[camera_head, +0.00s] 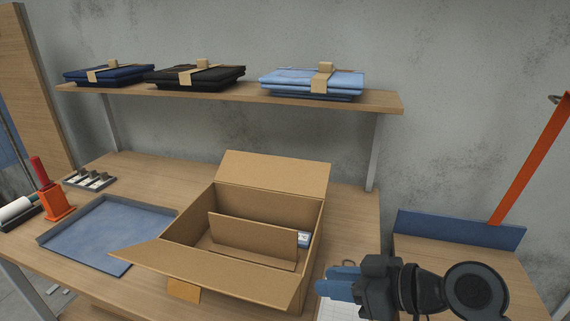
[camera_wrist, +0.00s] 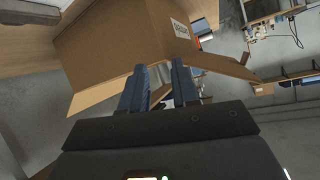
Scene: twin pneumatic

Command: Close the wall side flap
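An open cardboard box (camera_head: 311,235) stands on the wooden table. Its wall-side flap (camera_head: 272,172) stands up at the back edge, tilted outward. The near flap (camera_head: 215,272) spreads outward toward the camera. A cardboard panel (camera_head: 250,240) stands inside the box; whether it is a flap or a divider I cannot tell. My gripper (camera_head: 322,280) is right of the box's near right corner, apart from the wall-side flap. In the wrist view my gripper (camera_wrist: 158,72) shows two blue fingers with an empty gap, and the box (camera_wrist: 115,42) with a white label lies beyond them.
A shelf (camera_head: 235,92) with folded clothes (camera_head: 313,80) runs above the back of the table. A blue tray (camera_head: 105,262) lies left of the box. An orange holder (camera_head: 56,204) stands farther left. A lower surface with a blue panel (camera_head: 455,230) is at the right.

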